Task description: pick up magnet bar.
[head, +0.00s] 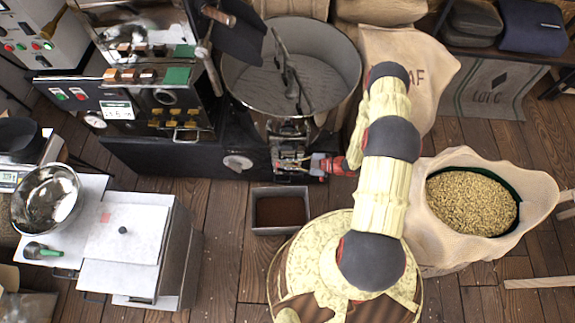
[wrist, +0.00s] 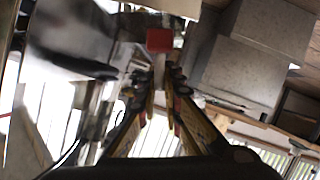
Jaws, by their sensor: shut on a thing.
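My gripper (wrist: 158,80) has its two fingers closed in on a narrow pale piece in the wrist view. A red block sits at the far end of that piece, just past the fingertips; I take the two together as the magnet bar (wrist: 160,40). In the head view my gripper (head: 291,160) is low in front of the roaster, under the round cooling pan's front edge. The bar cannot be made out there among the gripper parts.
The round cooling pan (head: 325,88) stands just behind my gripper. A grey bin (head: 281,229) of brown grounds is on the floor in front. A sack of beans (head: 545,192) stands right, a white-topped cabinet (head: 132,232) left. Floor between cabinet and bin is clear.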

